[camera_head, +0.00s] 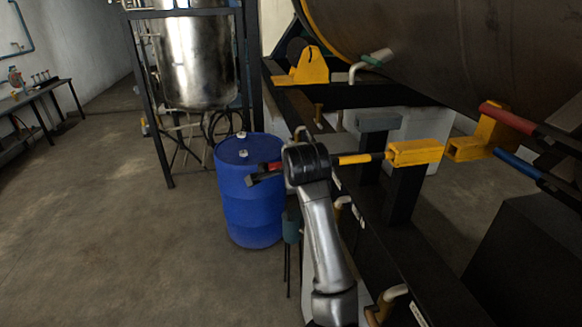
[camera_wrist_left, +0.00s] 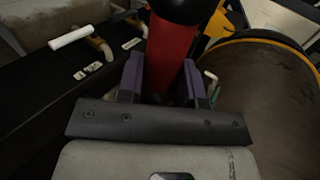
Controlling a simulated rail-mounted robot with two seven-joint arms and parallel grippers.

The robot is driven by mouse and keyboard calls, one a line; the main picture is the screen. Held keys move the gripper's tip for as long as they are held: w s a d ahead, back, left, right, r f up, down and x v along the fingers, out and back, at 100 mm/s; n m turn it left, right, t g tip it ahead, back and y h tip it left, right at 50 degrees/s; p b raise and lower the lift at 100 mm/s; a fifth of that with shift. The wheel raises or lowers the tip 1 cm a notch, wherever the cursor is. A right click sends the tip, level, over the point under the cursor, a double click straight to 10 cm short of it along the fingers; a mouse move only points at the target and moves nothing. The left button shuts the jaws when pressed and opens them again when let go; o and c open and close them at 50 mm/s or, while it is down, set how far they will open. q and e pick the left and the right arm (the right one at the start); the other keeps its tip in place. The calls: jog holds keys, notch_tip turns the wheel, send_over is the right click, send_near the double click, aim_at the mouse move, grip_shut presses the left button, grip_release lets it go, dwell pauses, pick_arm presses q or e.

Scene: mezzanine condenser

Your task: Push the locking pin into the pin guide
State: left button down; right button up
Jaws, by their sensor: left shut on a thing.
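The locking pin (camera_head: 354,159) is a rod with a yellow section, a dark section and a red grip (camera_wrist_left: 172,62). It lies roughly level in the head view. Its dark right part meets the left end of the yellow pin guide (camera_head: 415,152); how deep it sits inside I cannot tell. My left gripper (camera_head: 268,173) is at the red grip, left of the guide, and my wrist hides the pin's middle. In the left wrist view its purple fingers (camera_wrist_left: 160,78) are shut on the red grip, with a black end at the top. My right gripper is not in view.
A second yellow block (camera_head: 466,149) stands right of the guide, across a small gap. Red (camera_head: 507,118) and blue (camera_head: 517,161) handles lie further right. The large tank (camera_head: 450,50) overhangs the black frame. A blue drum (camera_head: 249,200) stands left of my arm; open floor lies beyond.

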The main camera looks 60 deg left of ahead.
aim_at(339, 161)
pick_arm(q)
jog(key=shift+w, duration=0.1)
jog(key=shift+w+d+b, duration=0.25)
jog(key=shift+w+b, duration=0.05)
jog(key=shift+w, duration=0.2)
jog(key=shift+w+d+b, duration=0.35)
jog(key=shift+w, duration=0.5)
jog(key=shift+w+d+b, duration=0.3)
jog(key=shift+w+b, duration=0.05)
jog(key=shift+w, duration=0.5)
jog(key=shift+w+d+b, duration=0.15)
jog(key=shift+w+d, duration=0.1)
jog(key=shift+w, duration=0.35)
jog(key=shift+w+d+b, duration=0.15)
jog(key=shift+w+d, duration=0.05)
jog(key=shift+w, duration=0.45)
jog(key=shift+w+d+b, duration=0.15)
jog(key=shift+w+d, duration=0.1)
jog(key=shift+w, duration=0.35)
jog(key=shift+w+d+r, duration=0.1)
jog(key=shift+w+d, duration=0.2)
jog(key=shift+w, duration=0.4)
jog(key=shift+w+d, duration=0.25)
jog(key=shift+w, duration=0.45)
jog(key=shift+w, duration=0.15)
